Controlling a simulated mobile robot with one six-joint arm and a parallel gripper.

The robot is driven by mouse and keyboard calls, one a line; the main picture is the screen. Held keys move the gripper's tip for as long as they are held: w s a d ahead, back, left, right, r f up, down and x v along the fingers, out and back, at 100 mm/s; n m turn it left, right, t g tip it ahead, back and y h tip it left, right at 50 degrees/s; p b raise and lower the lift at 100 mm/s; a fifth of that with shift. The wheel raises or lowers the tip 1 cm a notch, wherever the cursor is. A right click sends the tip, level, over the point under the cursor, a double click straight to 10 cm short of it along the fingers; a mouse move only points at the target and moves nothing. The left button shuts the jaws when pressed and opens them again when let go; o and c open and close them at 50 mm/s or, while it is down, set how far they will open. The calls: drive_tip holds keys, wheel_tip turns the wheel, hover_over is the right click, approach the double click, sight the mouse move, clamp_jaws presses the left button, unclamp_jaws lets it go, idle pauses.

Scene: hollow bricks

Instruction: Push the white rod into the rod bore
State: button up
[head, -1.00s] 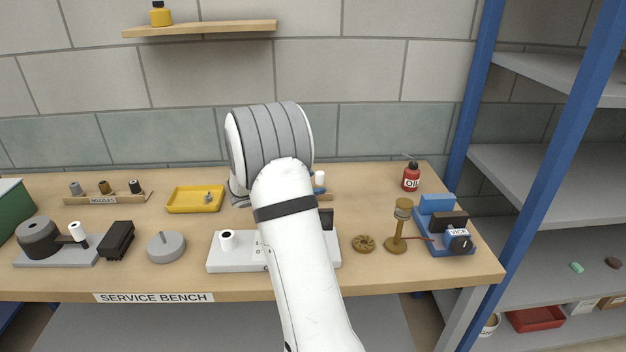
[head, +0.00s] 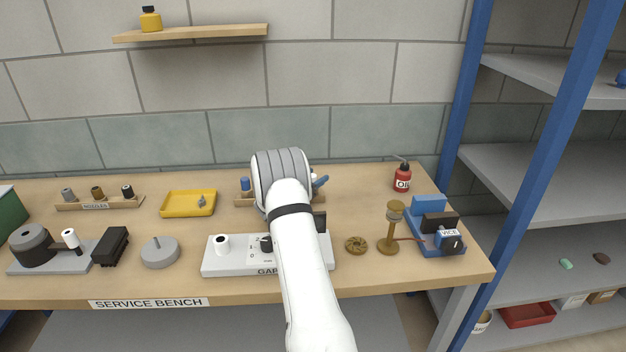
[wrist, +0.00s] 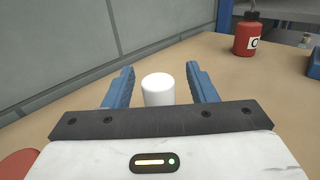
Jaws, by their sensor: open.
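The white rod (wrist: 158,90) stands between the two blue fingers of my gripper (wrist: 160,78) in the wrist view. The fingers are open, with a gap on each side of the rod. In the head view my arm hides the rod, and one blue fingertip of my gripper (head: 320,181) shows at the back of the bench. A white gauge block (head: 218,267) lies at the bench front, partly behind my arm. I cannot tell which opening is the rod bore.
A blue peg (head: 245,183) stands left of my gripper. A yellow tray (head: 176,209) lies farther left. A red oil can (head: 402,179), a brass stand (head: 390,240) and a blue vice (head: 428,205) are to the right. The wall is close behind.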

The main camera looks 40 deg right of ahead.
drive_tip(key=shift+w+d, duration=0.1)
drive_tip(key=shift+d, duration=0.4)
drive_tip(key=c, duration=1.1)
